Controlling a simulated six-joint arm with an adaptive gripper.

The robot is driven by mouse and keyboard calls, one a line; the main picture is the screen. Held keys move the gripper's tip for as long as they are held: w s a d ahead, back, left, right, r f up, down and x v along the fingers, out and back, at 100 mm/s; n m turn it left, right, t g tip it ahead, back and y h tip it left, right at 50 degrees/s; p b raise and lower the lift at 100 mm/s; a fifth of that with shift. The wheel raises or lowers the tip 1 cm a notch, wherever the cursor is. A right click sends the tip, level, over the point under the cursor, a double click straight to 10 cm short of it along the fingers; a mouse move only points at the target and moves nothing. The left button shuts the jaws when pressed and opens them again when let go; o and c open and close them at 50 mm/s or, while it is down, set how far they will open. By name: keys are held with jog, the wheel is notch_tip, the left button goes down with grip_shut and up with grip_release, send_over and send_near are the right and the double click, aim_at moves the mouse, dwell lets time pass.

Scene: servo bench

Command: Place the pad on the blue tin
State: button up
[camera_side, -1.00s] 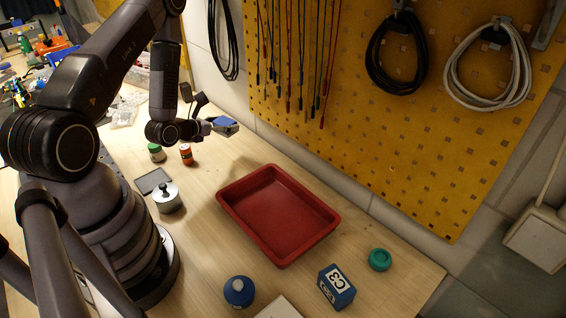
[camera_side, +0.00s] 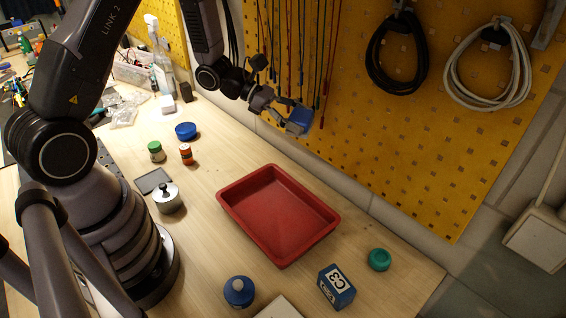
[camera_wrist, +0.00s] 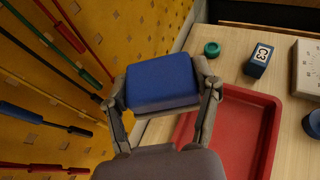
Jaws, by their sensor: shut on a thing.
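The pad is a blue block (camera_wrist: 162,82) held between the two fingers of my gripper (camera_side: 291,113). The pad (camera_side: 300,120) is in the air in front of the pegboard, beyond the far edge of the red tray and well above the bench. The fingers press on its two sides. A low, round blue tin (camera_side: 186,131) stands on the bench to the left of my gripper, behind the small jars. Nothing is seen on top of it. The tin is outside the wrist view.
A red tray (camera_side: 331,217) lies mid-bench. A blue C3 box (camera_side: 337,288), green ring (camera_side: 379,259) and blue bottle (camera_side: 239,290) stand nearer. A metal weight (camera_side: 167,199), orange jar (camera_side: 186,154) and green-lidded jar (camera_side: 156,151) stand left. Cables hang on the pegboard (camera_side: 400,150).

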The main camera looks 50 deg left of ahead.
jog(key=s+a+f+m+g, duration=0.1)
jog(key=s+f+m+g, duration=0.2)
jog(key=s+m+g, duration=1.25)
jog(key=s+a+m+g+y, duration=0.5)
jog(key=s+a+m+y, duration=0.2)
jog(key=s+a+y, duration=0.5)
jog(key=m+t+y, duration=0.8)
jog(key=m+y, duration=0.4)
jog(key=m, duration=0.3)
send_over(186, 127)
jog(key=f, duration=1.1)
jog(key=shift+s+d, duration=0.4)
jog(key=shift+w+a+f, duration=0.3)
jog(key=shift+f, duration=1.8)
jog(key=shift+f, duration=0.1)
